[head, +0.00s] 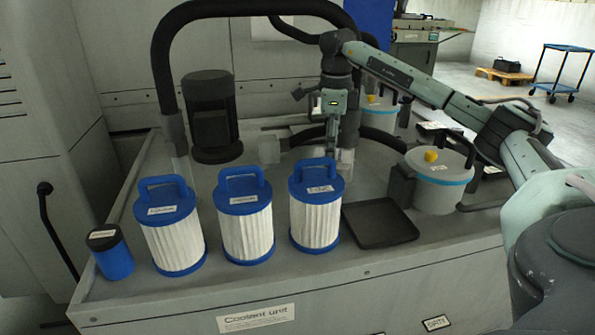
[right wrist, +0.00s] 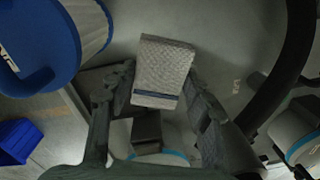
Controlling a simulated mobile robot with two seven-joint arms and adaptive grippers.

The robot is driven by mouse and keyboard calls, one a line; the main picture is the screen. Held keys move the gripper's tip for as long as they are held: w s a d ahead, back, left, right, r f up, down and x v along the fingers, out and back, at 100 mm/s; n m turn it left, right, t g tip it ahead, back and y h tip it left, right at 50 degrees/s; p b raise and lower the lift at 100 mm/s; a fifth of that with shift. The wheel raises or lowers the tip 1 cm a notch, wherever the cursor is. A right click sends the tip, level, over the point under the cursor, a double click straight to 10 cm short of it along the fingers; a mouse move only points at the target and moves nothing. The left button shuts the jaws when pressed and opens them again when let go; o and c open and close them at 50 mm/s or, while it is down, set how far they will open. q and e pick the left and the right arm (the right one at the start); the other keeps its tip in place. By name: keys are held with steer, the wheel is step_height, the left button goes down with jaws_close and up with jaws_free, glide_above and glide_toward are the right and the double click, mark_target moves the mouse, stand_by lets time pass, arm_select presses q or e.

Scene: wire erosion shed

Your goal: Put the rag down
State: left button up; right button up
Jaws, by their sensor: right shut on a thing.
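The rag (right wrist: 163,72) is a folded, light grey woven cloth with a dark blue stripe near one end. It shows in the right wrist view between the fingers of my right gripper (right wrist: 158,92), which is shut on it. In the head view my right gripper (head: 334,135) is low over the back of the coolant unit's grey top (head: 280,175), behind the filters. The rag is hard to make out there, partly hidden by the right-hand filter. I cannot tell whether the rag touches the surface. My left gripper is not in view.
Several white pleated filters with blue caps (head: 317,205) stand along the front. A black square tray (head: 380,222) lies beside them, left of a tub with a teal band (head: 438,188). A black pump (head: 211,115) and thick hose (head: 160,60) stand behind. A blue can (head: 113,258) is front left.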

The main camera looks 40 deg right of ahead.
steer(key=w+f, duration=0.2)
steer(key=w, duration=0.1)
steer(key=w+f, duration=0.2)
steer(key=w, duration=0.1)
steer(key=w+d+f, duration=0.1)
steer(key=w+f, duration=0.1)
steer(key=w, duration=0.2)
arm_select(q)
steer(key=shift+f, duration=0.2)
arm_select(e)
steer(key=shift+d+f, duration=0.1)
steer(key=shift+f, duration=1.95)
steer(key=shift+f, duration=0.1)
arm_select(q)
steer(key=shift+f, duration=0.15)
arm_select(e)
steer(key=o, duration=1.4)
steer(key=shift+o, duration=0.2)
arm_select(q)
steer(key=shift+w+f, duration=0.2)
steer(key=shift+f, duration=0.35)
arm_select(e)
step_height(320, 180, up, 8)
steer(key=shift+f, duration=0.15)
